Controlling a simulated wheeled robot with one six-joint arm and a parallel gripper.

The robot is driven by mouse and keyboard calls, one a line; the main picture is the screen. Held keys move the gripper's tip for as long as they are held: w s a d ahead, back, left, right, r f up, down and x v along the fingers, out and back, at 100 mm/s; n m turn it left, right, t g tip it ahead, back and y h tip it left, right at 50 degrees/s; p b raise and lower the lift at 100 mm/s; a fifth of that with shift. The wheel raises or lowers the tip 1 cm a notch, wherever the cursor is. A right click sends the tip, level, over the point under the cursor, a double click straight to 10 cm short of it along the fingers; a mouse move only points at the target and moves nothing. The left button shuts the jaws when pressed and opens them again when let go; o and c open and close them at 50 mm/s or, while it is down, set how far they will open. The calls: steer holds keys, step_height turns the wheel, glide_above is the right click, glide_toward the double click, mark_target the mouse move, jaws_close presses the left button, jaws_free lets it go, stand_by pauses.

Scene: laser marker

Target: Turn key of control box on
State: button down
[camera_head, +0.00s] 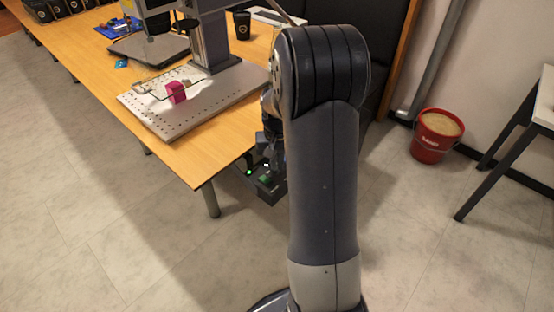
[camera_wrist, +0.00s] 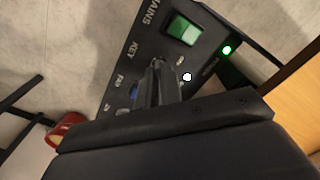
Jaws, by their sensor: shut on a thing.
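The control box (camera_wrist: 206,64) is a black panel with a green rocker switch (camera_wrist: 182,30) by the word MAINS. A green lamp (camera_wrist: 227,50) glows at its right and a small white lamp (camera_wrist: 187,77) shows nearer my gripper. My gripper (camera_wrist: 157,66) is shut at the spot by the KEY label. The key is hidden between the fingers, so its angle cannot be told. In the head view the box (camera_head: 268,190) is beside the table's corner, below the top, with my gripper (camera_head: 270,160) above it and partly behind my arm.
A red bucket (camera_head: 434,138) stands on the floor at the right, near a dark-legged table (camera_head: 500,140). The floor at the front left is clear.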

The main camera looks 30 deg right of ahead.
steer(key=shift+m, duration=0.3)
steer(key=c, duration=1.6)
jaws_free()
steer(key=shift+r, duration=0.1)
step_height(320, 180, up, 11)
steer(key=shift+f+p, duration=0.2)
steer(key=shift+p, duration=0.9)
step_height(320, 180, down, 11)
steer(key=shift+r+b, duration=0.1)
steer(key=shift+b, duration=1)
